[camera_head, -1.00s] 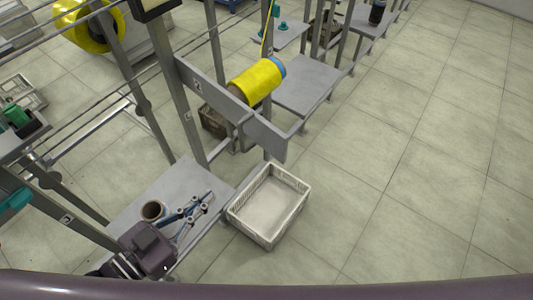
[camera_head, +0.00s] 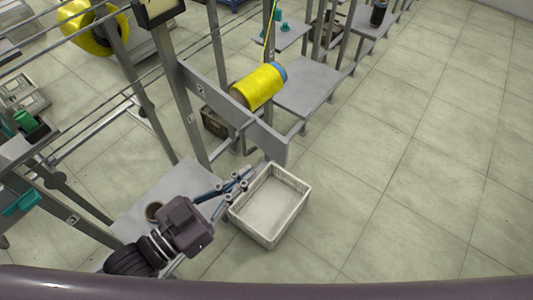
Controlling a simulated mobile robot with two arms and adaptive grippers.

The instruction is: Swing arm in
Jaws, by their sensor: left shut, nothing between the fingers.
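A yellow bobbin (camera_head: 263,86) with a blue end sits on the winding machine, beside a flat grey arm (camera_head: 238,112) that slants down to the right. A yellow thread runs up from the bobbin. My left gripper (camera_head: 246,175) is in the lower middle, over the right edge of a grey shelf and by the back left corner of a white crate. Its fingers are shut and empty. It is below the bobbin and the grey arm in the picture, apart from both. My right gripper is not in view.
The white crate (camera_head: 239,228) stands empty on the floor. A brown tube (camera_head: 153,211) stands on the grey shelf (camera_head: 172,187), partly hidden by my left wrist. Grey posts and rails fill the left side. The tiled floor on the right is clear.

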